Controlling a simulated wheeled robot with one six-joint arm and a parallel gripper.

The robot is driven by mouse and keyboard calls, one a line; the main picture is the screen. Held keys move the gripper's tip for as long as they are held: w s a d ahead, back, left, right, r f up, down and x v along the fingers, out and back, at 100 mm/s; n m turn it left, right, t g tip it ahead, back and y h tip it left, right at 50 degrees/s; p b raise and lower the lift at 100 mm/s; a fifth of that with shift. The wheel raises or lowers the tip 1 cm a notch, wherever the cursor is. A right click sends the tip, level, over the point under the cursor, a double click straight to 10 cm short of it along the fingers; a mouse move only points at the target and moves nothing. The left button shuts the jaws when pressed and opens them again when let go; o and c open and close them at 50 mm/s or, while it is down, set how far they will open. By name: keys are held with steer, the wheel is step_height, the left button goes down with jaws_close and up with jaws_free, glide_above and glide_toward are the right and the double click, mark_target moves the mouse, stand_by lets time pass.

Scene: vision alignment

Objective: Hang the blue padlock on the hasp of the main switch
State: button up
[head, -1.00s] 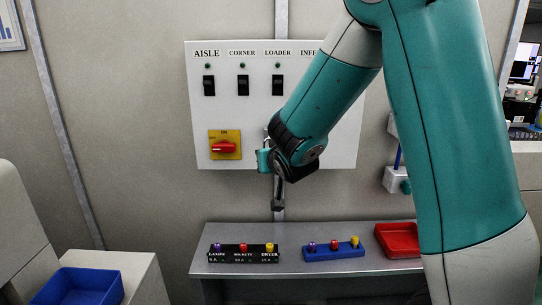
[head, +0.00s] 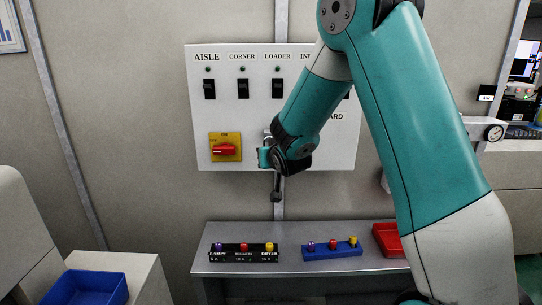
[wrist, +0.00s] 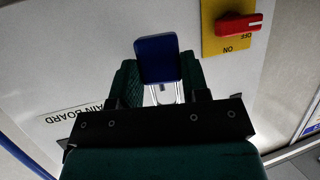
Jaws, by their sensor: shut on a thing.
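My gripper (head: 265,158) is in front of the white switch board, just right of the main switch (head: 226,147), a red handle on a yellow plate. In the wrist view my gripper (wrist: 160,82) is shut on the blue padlock (wrist: 157,58). The padlock's blue body is between the green fingers. Its silver shackle shows below the body in this upside-down view, so it points up. In the head view a small metal piece shows just above the fingers; I cannot tell if it is shackle or hasp. The main switch also shows in the wrist view (wrist: 238,25), apart from the padlock.
Black rocker switches (head: 243,89) line the upper board. A grey shelf (head: 285,264) below bears a black key block (head: 243,257), a blue one (head: 333,252) and a red tray (head: 388,240). A blue bin (head: 85,288) stands at lower left.

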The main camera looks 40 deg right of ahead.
steer(key=shift+w+d+p, duration=0.5)
steer(key=shift+w+d, duration=0.1)
steer(key=shift+w, duration=0.3)
steer(key=shift+w+d+f+b, duration=0.35)
steer(key=shift+w+f+b, duration=0.2)
steer(key=shift+b, duration=0.3)
steer(key=o, duration=1.2)
steer(key=b+v, duration=0.5)
steer(key=v, duration=1.2)
steer(key=shift+s, duration=0.2)
steer(key=shift+a, duration=0.15)
